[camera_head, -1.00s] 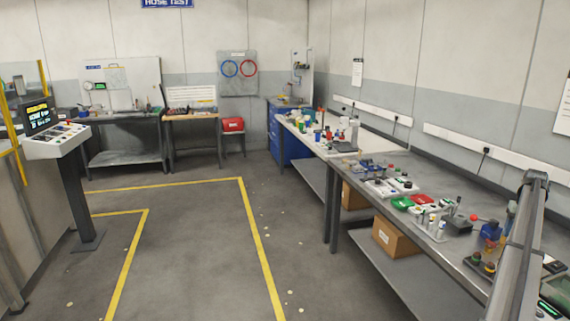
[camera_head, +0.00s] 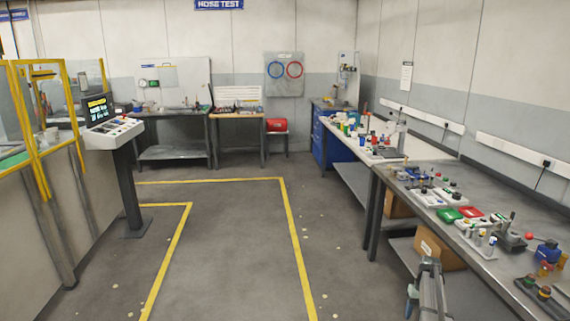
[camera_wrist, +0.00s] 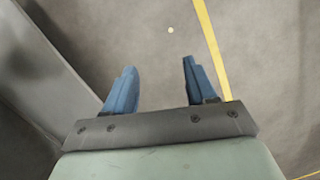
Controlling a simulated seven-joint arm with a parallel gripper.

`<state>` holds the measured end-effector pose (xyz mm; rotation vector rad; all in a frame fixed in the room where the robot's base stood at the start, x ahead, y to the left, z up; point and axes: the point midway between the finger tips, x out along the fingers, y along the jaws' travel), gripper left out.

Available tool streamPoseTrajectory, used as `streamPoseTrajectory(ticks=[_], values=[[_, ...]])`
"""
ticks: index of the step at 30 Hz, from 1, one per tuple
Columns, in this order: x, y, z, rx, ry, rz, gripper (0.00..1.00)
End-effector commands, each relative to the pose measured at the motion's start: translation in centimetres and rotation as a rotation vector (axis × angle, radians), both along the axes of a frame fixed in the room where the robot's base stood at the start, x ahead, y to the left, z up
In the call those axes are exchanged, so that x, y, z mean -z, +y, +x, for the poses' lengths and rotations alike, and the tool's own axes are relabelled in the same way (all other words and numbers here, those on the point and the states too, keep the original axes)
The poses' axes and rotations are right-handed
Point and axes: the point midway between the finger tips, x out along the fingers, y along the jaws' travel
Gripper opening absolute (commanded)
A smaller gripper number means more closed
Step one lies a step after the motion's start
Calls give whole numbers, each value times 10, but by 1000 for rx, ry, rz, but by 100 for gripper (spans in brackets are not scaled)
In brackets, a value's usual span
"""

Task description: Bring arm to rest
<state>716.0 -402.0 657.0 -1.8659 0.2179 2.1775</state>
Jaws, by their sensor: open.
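My gripper (camera_wrist: 156,84) shows in the wrist view with its two blue fingers apart. Nothing is between them, and they point down over bare grey floor. In the head view my arm (camera_head: 430,290) is at the bottom, right of centre, in front of the long workbench (camera_head: 428,178). A bit of blue shows at the arm's left side there, too small to make out clearly.
A control pedestal (camera_head: 112,134) stands at left. The yellow-lined floor (camera_head: 235,250) between is clear.

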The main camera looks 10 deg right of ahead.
Motion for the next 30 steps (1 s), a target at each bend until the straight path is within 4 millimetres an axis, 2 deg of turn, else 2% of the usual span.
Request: streamPoseTrajectory(ticks=[1, 3, 8, 15, 20, 24, 30], values=[[19, 27, -14, -13, 17, 7, 56], [43, 56, -26, -27, 37, 15, 56], [91, 120, -61, -59, 82, 28, 56], [149, 207, -127, -109, 151, 42, 56], [178, 258, -178, -142, 200, 45, 56], [199, 296, -228, -171, 242, 46, 56], [217, 342, -302, -214, 303, 40, 56]])
